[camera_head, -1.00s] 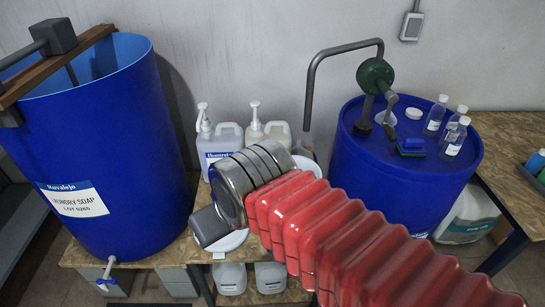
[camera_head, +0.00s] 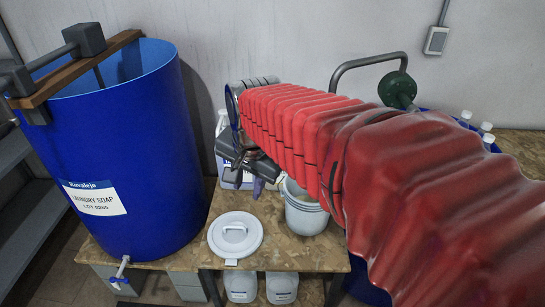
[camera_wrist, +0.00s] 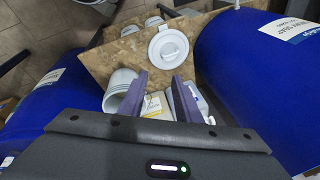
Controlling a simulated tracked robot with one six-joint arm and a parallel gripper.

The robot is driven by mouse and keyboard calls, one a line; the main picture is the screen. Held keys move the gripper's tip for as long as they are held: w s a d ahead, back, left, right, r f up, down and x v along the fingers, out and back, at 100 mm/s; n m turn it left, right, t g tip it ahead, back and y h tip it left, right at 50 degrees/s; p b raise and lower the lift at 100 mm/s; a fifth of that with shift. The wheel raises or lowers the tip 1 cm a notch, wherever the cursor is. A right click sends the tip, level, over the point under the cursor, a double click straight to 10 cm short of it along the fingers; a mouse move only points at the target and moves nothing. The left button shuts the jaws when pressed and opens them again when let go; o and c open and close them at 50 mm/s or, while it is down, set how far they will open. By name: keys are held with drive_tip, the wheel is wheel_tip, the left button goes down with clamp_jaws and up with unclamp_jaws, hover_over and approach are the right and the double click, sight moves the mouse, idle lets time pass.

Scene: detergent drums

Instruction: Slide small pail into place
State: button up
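The small pail (camera_head: 307,216) is pale grey-white and stands upright and open on the wooden table, partly hidden behind my red-sleeved arm. In the wrist view the pail (camera_wrist: 119,88) lies just left of my gripper, outside the left finger. My gripper (camera_head: 264,187) is above the table near the pail, partly hidden by the arm. In the wrist view its two purple fingers (camera_wrist: 161,77) are apart with nothing clasped between them. A white round lid with a handle (camera_head: 235,235) lies flat on the table, left of the pail; it also shows in the wrist view (camera_wrist: 168,46).
A large blue laundry soap drum (camera_head: 110,150) with a tap stands at the left. A second blue drum (camera_head: 372,292) with a green pump (camera_head: 397,89) is mostly behind my arm. A white jug (camera_head: 225,175) stands at the back. White containers (camera_head: 241,284) sit below the table.

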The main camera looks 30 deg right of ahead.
drive_tip(key=w+d+f+m+g, duration=0.2)
drive_tip(key=w+d+f+m, duration=0.4)
drive_tip(key=w+d+m, duration=0.45)
drive_tip(key=m+g, duration=0.2)
drive_tip(key=m, duration=0.9)
hover_over(289, 202)
wheel_tip(289, 202, down, 9)
drive_tip(key=shift+w+d+y, duration=0.2)
drive_tip(key=shift+d+y, duration=0.05)
drive_tip(key=shift+y, duration=0.05)
wheel_tip(289, 202, down, 14)
drive_tip(key=shift+r, duration=0.15)
clamp_jaws()
idle(0.3)
